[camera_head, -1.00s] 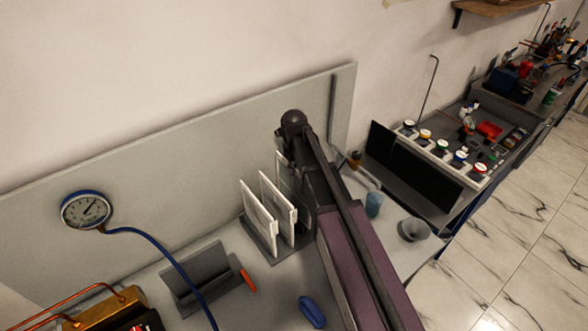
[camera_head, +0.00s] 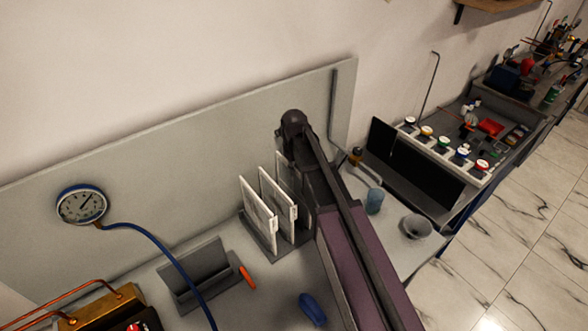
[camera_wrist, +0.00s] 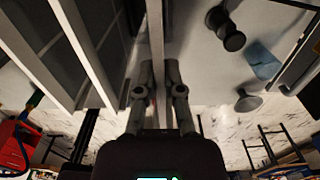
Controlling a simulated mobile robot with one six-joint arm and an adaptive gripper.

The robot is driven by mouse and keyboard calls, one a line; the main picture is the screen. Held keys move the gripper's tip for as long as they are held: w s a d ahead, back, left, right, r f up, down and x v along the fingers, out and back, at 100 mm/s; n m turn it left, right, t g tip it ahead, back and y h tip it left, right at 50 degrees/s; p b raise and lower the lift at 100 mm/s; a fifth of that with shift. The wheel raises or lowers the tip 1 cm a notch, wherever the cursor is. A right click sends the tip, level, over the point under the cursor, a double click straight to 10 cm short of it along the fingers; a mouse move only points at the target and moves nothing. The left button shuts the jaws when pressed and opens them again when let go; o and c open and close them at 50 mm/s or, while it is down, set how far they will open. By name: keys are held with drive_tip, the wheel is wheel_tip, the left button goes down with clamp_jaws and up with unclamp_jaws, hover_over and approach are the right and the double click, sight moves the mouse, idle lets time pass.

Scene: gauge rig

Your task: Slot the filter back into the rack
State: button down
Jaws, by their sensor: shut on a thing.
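The rack (camera_head: 258,236) stands on the bench against the back panel, with two white-framed filters (camera_head: 257,213) (camera_head: 277,205) upright in it. A third thin white panel, the filter (camera_head: 282,170), shows as a sliver just right of them, mostly hidden by my arm. In the wrist view my gripper (camera_wrist: 158,70) is shut on this filter's edge (camera_wrist: 156,28), which stands upright between the fingers. The neighbouring filters (camera_wrist: 83,45) are to its left, apart from it. Whether the held filter's lower edge is in a rack slot is hidden.
A blue cup (camera_head: 375,200) and a grey bowl (camera_head: 416,227) stand right of my arm. Left are a grey holder (camera_head: 200,275), an orange item (camera_head: 247,277) and a gauge (camera_head: 81,204) with a blue hose. A blue item (camera_head: 312,308) lies in front.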

sight(294, 176)
drive_tip(key=shift+f+b, duration=1.55)
drive_tip(key=shift+f, duration=0.1)
drive_tip(key=c, duration=0.7)
unclamp_jaws()
drive_tip(key=shift+r, duration=0.2)
wheel_tip(294, 176, up, 12)
drive_tip(key=p, duration=1.2)
drive_tip(key=shift+f, duration=0.15)
drive_tip(key=shift+f, duration=0.1)
